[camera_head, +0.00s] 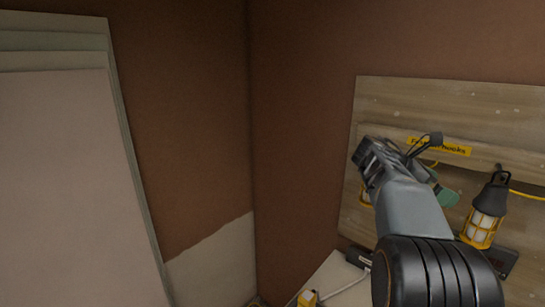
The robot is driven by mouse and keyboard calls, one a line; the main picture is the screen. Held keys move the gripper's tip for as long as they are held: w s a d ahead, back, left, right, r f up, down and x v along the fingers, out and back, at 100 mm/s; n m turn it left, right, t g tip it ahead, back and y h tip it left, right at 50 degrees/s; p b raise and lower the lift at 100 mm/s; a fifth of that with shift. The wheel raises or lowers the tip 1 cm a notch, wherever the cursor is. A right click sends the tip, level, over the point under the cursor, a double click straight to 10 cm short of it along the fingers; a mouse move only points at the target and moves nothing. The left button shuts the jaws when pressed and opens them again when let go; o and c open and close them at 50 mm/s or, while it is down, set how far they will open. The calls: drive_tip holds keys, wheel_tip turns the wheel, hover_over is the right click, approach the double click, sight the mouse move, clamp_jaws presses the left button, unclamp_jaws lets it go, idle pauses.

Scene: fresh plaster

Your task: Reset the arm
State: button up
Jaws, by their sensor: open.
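My arm reaches up from the lower right of the head view. My gripper (372,156) is at its far end, in front of the left part of a wooden board (400,100). The gripper is open, and I see nothing held in it. Its fingertips are small and partly turned away.
A yellow-and-black lantern (483,222) hangs on the board right of my arm, near a yellow cable (525,194). A yellow label (440,146) sits behind the gripper. Large leaning sheets (60,180) stand at left. A pale surface (335,280) lies below the board. The middle is clear.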

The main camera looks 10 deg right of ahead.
drive_tip(key=w+a+f+m+t+y, duration=0.1)
drive_tip(key=a+f+m+t+y, duration=0.3)
drive_tip(key=f, duration=0.3)
drive_tip(key=a+f+m+t+y, duration=0.1)
drive_tip(key=a+f+m, duration=0.4)
drive_tip(key=a+f, duration=0.15)
drive_tip(key=s+a+f+m+t+y+b, duration=0.1)
drive_tip(key=s+a+f+m+t+y, duration=0.1)
drive_tip(key=a, duration=0.9)
drive_tip(key=s+a+f+m+t+y, duration=0.2)
drive_tip(key=s+a+f+y, duration=0.3)
drive_tip(key=a, duration=0.6)
drive_tip(key=shift+s+a+f+t+b, duration=0.35)
drive_tip(key=shift+s+t, duration=0.25)
drive_tip(key=shift+s, duration=0.55)
drive_tip(key=shift+d, duration=0.2)
